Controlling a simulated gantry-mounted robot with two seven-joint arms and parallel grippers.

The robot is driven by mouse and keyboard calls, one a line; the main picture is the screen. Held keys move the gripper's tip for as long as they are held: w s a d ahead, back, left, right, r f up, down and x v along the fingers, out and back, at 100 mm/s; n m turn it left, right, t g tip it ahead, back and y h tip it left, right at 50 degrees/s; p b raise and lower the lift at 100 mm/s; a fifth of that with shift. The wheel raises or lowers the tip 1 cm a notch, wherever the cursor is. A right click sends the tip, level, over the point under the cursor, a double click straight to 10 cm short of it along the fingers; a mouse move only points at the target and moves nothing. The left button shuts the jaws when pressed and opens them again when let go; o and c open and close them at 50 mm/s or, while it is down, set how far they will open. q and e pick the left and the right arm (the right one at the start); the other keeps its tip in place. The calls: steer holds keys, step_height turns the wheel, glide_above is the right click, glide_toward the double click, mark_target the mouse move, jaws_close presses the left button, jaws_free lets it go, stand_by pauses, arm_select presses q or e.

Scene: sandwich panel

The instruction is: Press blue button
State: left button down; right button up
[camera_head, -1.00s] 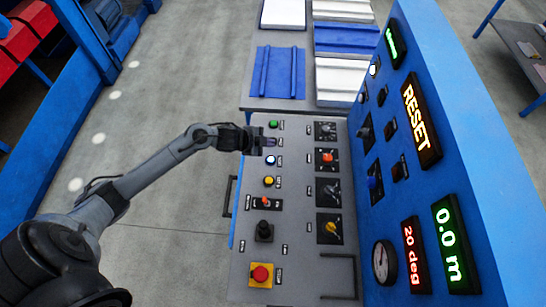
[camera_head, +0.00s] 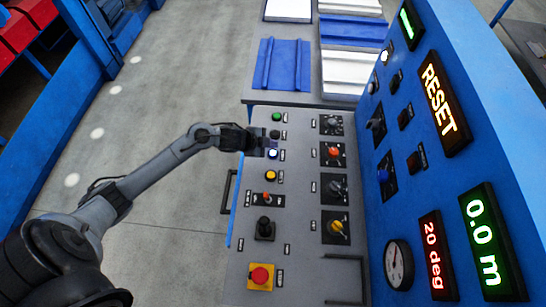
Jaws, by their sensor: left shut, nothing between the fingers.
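The blue button (camera_head: 273,155) with a pale rim sits in the left column of the grey control desk (camera_head: 300,180), above the yellow button (camera_head: 270,176). My left arm reaches in from the left. My left gripper (camera_head: 268,144) is shut and empty, with its tips just above and beside the blue button in the picture. I cannot tell whether they touch it. My right gripper is not in view.
A green button (camera_head: 276,117) and a dark button (camera_head: 274,134) lie above the blue one. A joystick (camera_head: 264,228) and a red emergency button (camera_head: 260,275) lie below.

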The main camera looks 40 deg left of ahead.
mark_target(271, 155)
arm_select(q)
steer(key=shift+f+b, duration=0.45)
steer(key=shift+f, duration=0.95)
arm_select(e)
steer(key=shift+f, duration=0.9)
arm_select(q)
steer(key=shift+f, duration=0.85)
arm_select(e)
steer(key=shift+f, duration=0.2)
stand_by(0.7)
arm_select(q)
steer(key=shift+r, duration=0.1)
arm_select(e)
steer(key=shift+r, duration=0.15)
arm_select(q)
steer(key=shift+r+p, duration=0.75)
steer(key=shift+p, duration=0.05)
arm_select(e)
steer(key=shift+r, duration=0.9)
arm_select(q)
steer(key=shift+r, duration=0.1)
step_height(271, 155, up, 5)
steer(key=p, duration=0.5)
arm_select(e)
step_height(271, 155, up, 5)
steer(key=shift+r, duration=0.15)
